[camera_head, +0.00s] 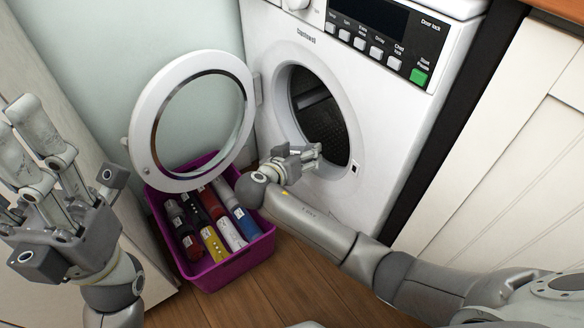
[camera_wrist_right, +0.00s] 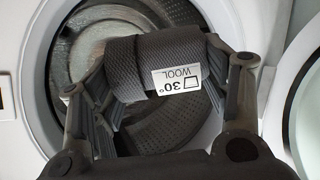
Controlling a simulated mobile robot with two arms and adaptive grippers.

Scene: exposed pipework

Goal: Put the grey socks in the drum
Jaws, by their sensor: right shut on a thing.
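The grey socks (camera_wrist_right: 150,68), a dark ribbed roll with a white "30° WOOL" label, are between the fingers of my right gripper (camera_wrist_right: 155,85) in the wrist view. That gripper is shut on them. In the head view my right gripper (camera_head: 308,156) is at the lower part of the washer's round opening, and the socks cannot be made out there. The drum (camera_head: 322,122) is dark and perforated; its metal inside also shows behind the socks in the wrist view (camera_wrist_right: 88,45). My left gripper (camera_head: 22,122) is open and empty at the left, far from the washer.
The washer's round door (camera_head: 150,118) stands open to the left. Under it, a purple basket (camera_head: 232,268) on the wooden floor holds several rolled items in different colours. A cream cabinet (camera_head: 520,140) is on the right. The floor in front of the basket is clear.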

